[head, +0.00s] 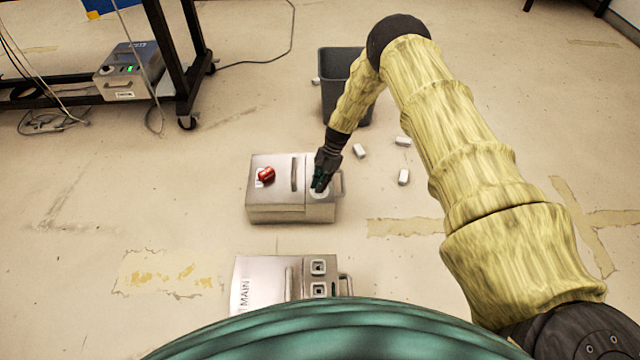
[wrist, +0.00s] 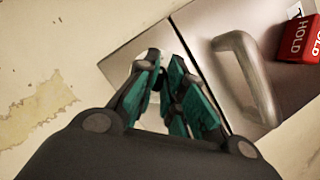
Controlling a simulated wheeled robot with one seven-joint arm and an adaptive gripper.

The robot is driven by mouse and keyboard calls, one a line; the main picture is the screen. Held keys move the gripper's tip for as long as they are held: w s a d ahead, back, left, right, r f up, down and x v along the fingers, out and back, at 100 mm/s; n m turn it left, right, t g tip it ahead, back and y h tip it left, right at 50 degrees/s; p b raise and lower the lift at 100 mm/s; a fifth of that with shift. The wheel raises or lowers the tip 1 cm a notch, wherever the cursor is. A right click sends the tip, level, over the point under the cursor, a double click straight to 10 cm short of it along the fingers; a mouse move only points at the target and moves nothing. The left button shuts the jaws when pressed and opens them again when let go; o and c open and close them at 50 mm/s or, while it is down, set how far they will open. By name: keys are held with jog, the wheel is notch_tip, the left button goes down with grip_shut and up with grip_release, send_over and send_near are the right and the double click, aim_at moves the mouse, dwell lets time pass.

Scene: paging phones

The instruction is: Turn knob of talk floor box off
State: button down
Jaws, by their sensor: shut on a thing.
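A grey metal floor box (head: 272,205) stands on the floor in the middle of the head view. A red block marked HOLD (head: 266,175) sits on its lid and covers most of the label; it also shows in the wrist view (wrist: 298,42). A bar handle (wrist: 250,80) crosses the lid between the block and my gripper. My gripper (head: 319,184) points down at the box's right part. In the wrist view my gripper's fingers (wrist: 165,65) are closed around the knob, which they hide. A pale plate shows beneath them. The knob's setting cannot be read.
A second box marked MAIN (head: 262,284) stands nearer, partly hidden by my body. A dark bin (head: 335,102) stands behind, with several small white blocks (head: 404,177) near it. A black rack carrying another box (head: 130,72) is at the upper left. Floor left of the boxes is clear.

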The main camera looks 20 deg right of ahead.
jog(key=shift+f+n, duration=0.1)
jog(key=shift+n, duration=0.3)
jog(key=c, duration=1.5)
grip_release()
jog(key=v, duration=1.2)
jog(key=shift+w, duration=0.15)
